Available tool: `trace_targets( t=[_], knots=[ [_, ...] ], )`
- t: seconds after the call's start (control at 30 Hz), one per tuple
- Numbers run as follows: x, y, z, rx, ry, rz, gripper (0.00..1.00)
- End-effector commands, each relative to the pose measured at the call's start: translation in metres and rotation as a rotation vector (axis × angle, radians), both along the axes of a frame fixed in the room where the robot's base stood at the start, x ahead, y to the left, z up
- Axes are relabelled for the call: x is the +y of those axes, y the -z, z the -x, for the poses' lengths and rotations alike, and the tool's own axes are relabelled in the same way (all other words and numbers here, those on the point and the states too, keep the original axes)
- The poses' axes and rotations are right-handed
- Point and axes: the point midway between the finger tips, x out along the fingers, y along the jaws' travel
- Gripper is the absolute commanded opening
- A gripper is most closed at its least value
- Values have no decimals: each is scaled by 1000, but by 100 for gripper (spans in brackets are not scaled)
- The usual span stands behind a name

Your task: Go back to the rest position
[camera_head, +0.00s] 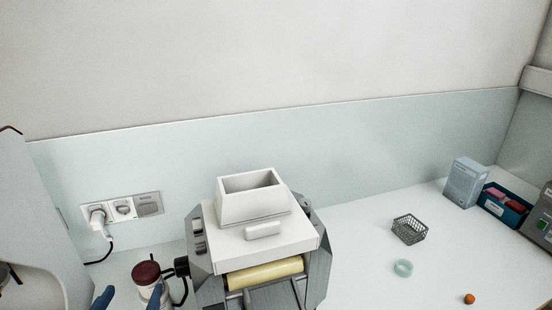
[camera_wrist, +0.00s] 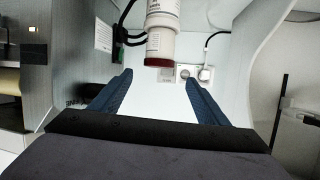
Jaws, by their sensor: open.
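My gripper (camera_head: 129,294) is at the lower left of the head view, with two blue fingers spread apart. In the wrist view my gripper (camera_wrist: 159,78) is open and nothing sits between its fingers. A white bottle with a dark red cap (camera_head: 146,272) stands left of the mill, close to the fingers. In the wrist view the bottle (camera_wrist: 162,22) appears cap down, beyond the fingertips. The mill (camera_head: 262,240) has a white hopper on top and a pale yellow roller. Most of my arm is out of the head view.
A wall socket panel (camera_head: 121,208) with a plug and cable is behind the bottle. To the right are a wire basket (camera_head: 409,229), a pale green ring (camera_head: 403,268), an orange ball (camera_head: 469,298), a box (camera_head: 465,182) and a blue bin (camera_head: 504,206). The counter between is clear.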

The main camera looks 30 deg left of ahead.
Motion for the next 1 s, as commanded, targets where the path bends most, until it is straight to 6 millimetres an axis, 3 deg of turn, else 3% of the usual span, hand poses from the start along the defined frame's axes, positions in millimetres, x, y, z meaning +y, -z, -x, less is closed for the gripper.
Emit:
trace_targets(
  t=[0.17, 0.33, 0.47, 0.6, 0.77, 0.8, 1.0],
  knots=[
    [17, -57, -56, 59, -16, -145, 69],
    [19, -138, -127, 101, -59, -312, 69],
    [2, -203, -180, 109, -96, -415, 69],
    [-36, -259, -228, 132, -104, -459, 69],
    [-89, -270, -266, 244, -30, -442, 69],
    [-108, -269, -277, 271, -3, -439, 69],
    [-200, -203, -323, 285, 116, -353, 69]
  ],
)
